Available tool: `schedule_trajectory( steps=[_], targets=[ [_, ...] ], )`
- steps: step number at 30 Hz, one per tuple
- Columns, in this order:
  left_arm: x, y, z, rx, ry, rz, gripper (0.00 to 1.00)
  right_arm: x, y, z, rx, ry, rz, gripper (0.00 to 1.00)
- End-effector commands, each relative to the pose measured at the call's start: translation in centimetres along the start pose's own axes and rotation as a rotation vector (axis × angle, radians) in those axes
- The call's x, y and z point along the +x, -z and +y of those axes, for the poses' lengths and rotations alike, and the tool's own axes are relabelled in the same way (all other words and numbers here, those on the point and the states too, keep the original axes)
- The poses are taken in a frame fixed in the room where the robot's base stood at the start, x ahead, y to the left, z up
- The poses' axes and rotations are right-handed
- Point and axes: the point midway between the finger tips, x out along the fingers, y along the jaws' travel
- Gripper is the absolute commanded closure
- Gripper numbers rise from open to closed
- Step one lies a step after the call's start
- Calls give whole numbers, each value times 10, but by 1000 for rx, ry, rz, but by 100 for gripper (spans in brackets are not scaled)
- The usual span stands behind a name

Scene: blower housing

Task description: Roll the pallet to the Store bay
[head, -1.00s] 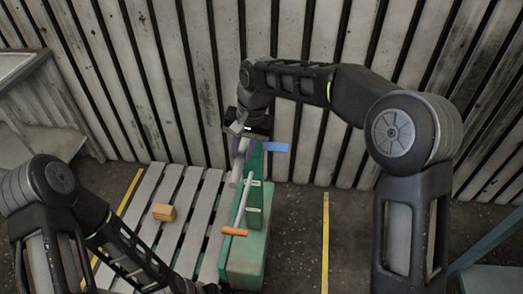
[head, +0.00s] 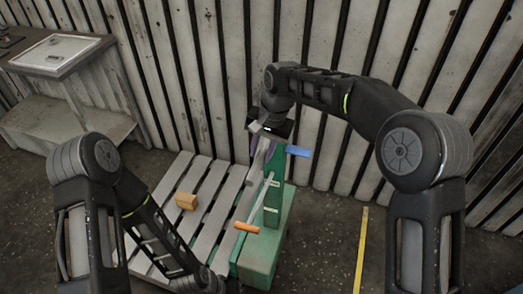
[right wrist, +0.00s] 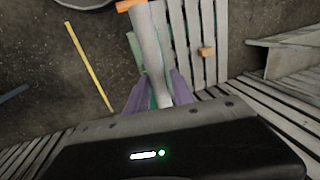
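The slatted grey pallet (head: 192,214) lies on the floor at lower centre in the head view; its slats also show in the right wrist view (right wrist: 196,50). A green upright unit (head: 262,250) stands at its right side. A grey bar (head: 257,200) with an orange grip (head: 246,227) leans there. In the right wrist view the grey bar (right wrist: 150,50) runs between the purple fingers of my right gripper (right wrist: 157,85). The fingers appear closed on the bar. My left arm crosses the pallet's lower left; the left gripper is out of sight.
A yellow floor line (head: 361,250) lies to the right, with bare floor between. A metal wall (head: 205,80) stands close behind. A grey bench (head: 62,55) is at the left. A blue tag (head: 298,151) sticks out beside the gripper.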

Motion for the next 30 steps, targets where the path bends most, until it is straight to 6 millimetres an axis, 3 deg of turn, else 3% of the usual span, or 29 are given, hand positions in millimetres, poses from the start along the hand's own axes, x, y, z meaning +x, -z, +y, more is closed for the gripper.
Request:
schedule_trajectory(
  steps=[6,17,30],
  targets=[
    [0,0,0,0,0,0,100,0,0,-1,-2,2,0,56],
    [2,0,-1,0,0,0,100,-6,0,-2,-3,3,1,56],
    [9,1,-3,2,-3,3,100,-69,0,-1,-2,4,2,56]
  ],
)
